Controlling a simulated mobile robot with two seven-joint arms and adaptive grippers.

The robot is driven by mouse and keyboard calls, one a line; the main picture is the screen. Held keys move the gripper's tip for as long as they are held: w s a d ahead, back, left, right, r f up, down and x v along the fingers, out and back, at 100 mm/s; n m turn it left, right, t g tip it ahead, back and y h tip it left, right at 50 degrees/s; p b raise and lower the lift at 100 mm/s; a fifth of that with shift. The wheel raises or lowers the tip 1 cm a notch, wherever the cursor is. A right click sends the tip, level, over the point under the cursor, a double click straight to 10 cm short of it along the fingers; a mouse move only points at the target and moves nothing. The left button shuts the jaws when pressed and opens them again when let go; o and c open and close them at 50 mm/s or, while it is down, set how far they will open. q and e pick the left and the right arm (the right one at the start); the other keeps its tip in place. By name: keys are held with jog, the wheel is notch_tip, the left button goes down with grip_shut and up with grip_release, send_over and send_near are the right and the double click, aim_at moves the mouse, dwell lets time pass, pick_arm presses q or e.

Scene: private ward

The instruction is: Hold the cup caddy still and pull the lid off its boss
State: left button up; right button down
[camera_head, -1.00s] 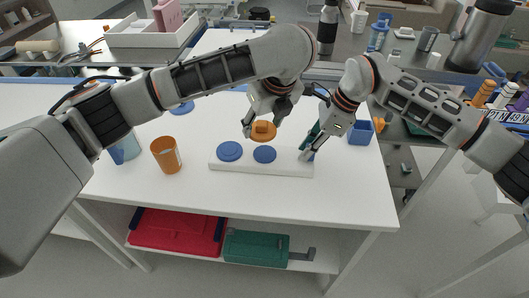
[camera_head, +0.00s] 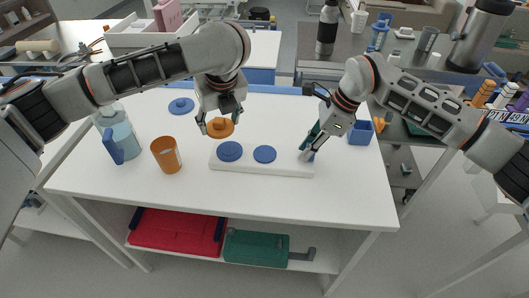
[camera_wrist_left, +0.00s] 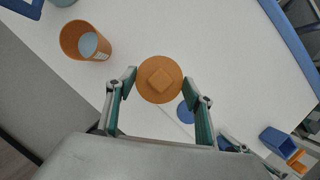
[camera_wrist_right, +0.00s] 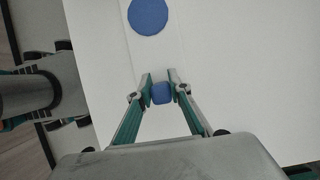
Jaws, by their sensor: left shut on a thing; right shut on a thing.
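The cup caddy (camera_head: 262,170) is a long white bar on the table with two blue discs (camera_head: 229,151) (camera_head: 265,154) on top. The lid (camera_head: 219,128) is a round orange disc with a square knob, clear of the caddy's discs, beyond its left end in the head view. My left gripper (camera_head: 221,119) is shut on the lid; the left wrist view shows the lid (camera_wrist_left: 160,80) between its fingertips. My right gripper (camera_head: 306,153) is at the caddy's right end, shut on a small blue block (camera_wrist_right: 161,93) there. The fingers partly hide that end.
An orange cup (camera_head: 166,155) and a pale blue jug (camera_head: 119,136) stand left of the caddy. A loose blue disc (camera_head: 181,105) lies behind them. A blue bin (camera_head: 361,132) is at the right. The table (camera_head: 330,205) in front is clear.

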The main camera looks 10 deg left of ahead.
aim_at(220, 120)
pick_arm(q)
jog(key=shift+r, duration=0.1)
dwell(0.6)
pick_arm(e)
jog(key=c, duration=0.7)
grip_release()
jog(key=shift+r, duration=0.1)
jog(key=shift+d, duration=0.1)
pick_arm(q)
jog(key=shift+r+p, duration=0.45)
jog(key=shift+r, duration=0.1)
pick_arm(e)
jog(key=shift+d, duration=1.5)
pick_arm(q)
jog(key=shift+r+p, duration=0.35)
jog(key=shift+r, duration=0.2)
pick_arm(e)
jog(key=shift+d, duration=2.9)
pick_arm(q)
jog(key=shift+r, duration=0.1)
pick_arm(e)
jog(key=shift+r, duration=0.1)
pick_arm(q)
notch_tip(220, 120, up, 6)
jog(key=p, duration=0.5)
pick_arm(e)
notch_tip(220, 120, up, 8)
jog(key=shift+f, duration=0.1)
pick_arm(q)
jog(key=shift+w, duration=0.1)
